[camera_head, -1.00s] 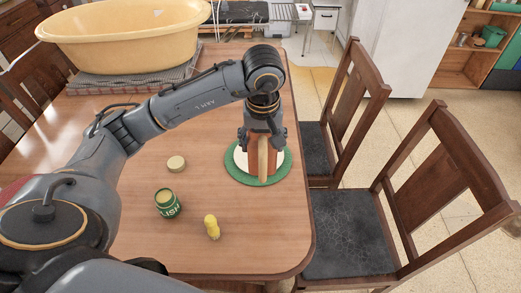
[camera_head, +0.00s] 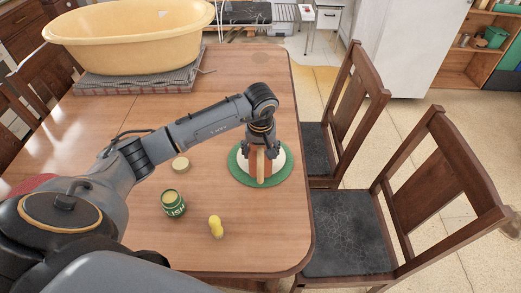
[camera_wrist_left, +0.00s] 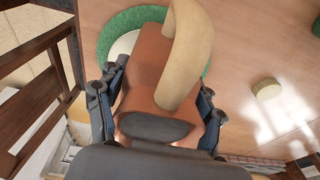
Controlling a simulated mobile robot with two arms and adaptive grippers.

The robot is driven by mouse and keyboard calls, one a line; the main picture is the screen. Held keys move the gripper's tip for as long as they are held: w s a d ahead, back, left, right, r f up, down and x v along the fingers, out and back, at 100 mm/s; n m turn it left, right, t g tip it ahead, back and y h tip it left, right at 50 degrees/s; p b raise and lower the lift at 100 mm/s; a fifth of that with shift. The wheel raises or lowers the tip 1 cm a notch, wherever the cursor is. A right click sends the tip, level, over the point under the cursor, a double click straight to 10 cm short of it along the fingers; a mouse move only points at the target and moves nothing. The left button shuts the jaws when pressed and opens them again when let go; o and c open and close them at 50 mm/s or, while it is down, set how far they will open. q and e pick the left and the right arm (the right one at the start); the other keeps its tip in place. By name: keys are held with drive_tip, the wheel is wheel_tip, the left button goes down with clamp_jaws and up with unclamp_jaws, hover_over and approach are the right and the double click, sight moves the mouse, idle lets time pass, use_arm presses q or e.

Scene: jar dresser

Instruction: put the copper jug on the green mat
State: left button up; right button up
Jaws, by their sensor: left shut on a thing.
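The copper jug (camera_head: 252,163), with a pale wooden handle, is upright at the green mat (camera_head: 236,176). My left gripper (camera_head: 261,148) is shut on it from above, and in the left wrist view its fingers (camera_wrist_left: 155,100) lie on both sides of the jug (camera_wrist_left: 148,62). The mat is round, with a pale disc in its middle, and also shows in the left wrist view (camera_wrist_left: 118,20). The jug appears over the pale disc. I cannot tell whether its base touches the disc. My right gripper is not in view.
A green labelled jar (camera_head: 174,205), a yellow shaker-like thing (camera_head: 216,227) and a round pale lid (camera_head: 181,164) stand left of the mat. A yellow tub (camera_head: 130,40) sits at the back left. Chairs (camera_head: 345,230) line the right table edge.

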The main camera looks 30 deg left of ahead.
use_arm(q)
drive_tip(key=shift+f+b, duration=0.5)
drive_tip(key=shift+b, duration=0.1)
drive_tip(key=o, duration=1.4)
drive_tip(key=shift+r, duration=0.1)
drive_tip(key=shift+r+p, duration=0.3)
drive_tip(key=shift+p, duration=0.2)
drive_tip(key=shift+r+p, duration=0.45)
drive_tip(key=r+b, duration=0.1)
drive_tip(key=r, duration=0.2)
drive_tip(key=s+r+b, duration=0.1)
drive_tip(key=r, duration=0.3)
drive_tip(key=d+r+b, duration=0.1)
drive_tip(key=r, duration=0.2)
drive_tip(key=shift+s+r, duration=0.35)
drive_tip(key=shift+r, duration=0.3)
drive_tip(key=shift+f, duration=0.1)
